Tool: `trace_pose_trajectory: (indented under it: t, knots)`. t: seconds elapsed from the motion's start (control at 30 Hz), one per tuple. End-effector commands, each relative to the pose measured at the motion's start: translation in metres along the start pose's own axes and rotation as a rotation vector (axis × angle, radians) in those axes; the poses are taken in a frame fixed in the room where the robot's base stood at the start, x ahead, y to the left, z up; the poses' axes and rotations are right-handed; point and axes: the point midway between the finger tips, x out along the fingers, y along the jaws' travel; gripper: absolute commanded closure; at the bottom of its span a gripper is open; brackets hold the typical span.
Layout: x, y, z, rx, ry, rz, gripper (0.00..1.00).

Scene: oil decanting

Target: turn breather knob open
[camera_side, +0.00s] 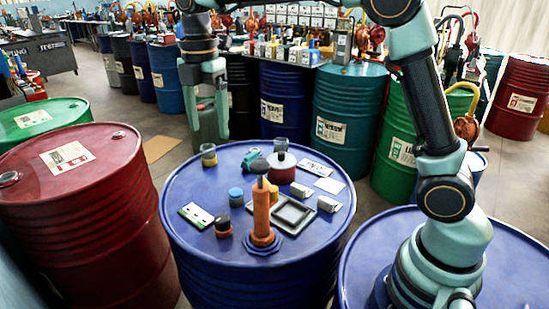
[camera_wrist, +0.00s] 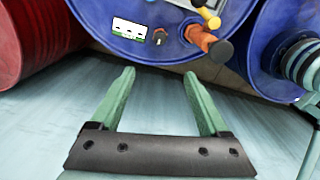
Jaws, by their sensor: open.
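A blue drum (camera_side: 185,205) stands in the middle of the side view, with several fittings on its lid. A tall orange post with a dark rounded top (camera_side: 262,212) stands near the front of the lid. A small black knob on an orange base (camera_side: 223,227) is left of it; it also shows in the wrist view (camera_wrist: 160,37). I cannot tell for certain which is the breather knob. My gripper (camera_side: 210,108) hangs beyond the lid's back left edge, apart from these fittings. In the wrist view my gripper (camera_wrist: 159,74) is open, with only floor between its fingers.
The lid also carries a grey tray (camera_side: 308,219), a white-and-green card (camera_side: 196,215), a jar of yellow liquid (camera_side: 208,158) and a red-filled jar (camera_side: 282,172). A red drum (camera_side: 80,210) stands close at left. More drums and a crowded bench stand behind.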

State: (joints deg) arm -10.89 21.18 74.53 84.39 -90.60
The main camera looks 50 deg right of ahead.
Motion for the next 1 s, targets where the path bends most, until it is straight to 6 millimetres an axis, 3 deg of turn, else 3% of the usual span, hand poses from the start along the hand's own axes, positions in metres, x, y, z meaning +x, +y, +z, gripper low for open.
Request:
trace_pose_trajectory:
  t: [0.43,0.77,1.0]
  knots:
    - [0.106,-0.001,0.000,0.004,0.000,-0.005,0.21]
    - [0.145,-0.001,0.000,0.004,0.000,-0.003,0.21]
    - [0.191,-0.001,0.000,0.004,0.000,-0.004,0.21]
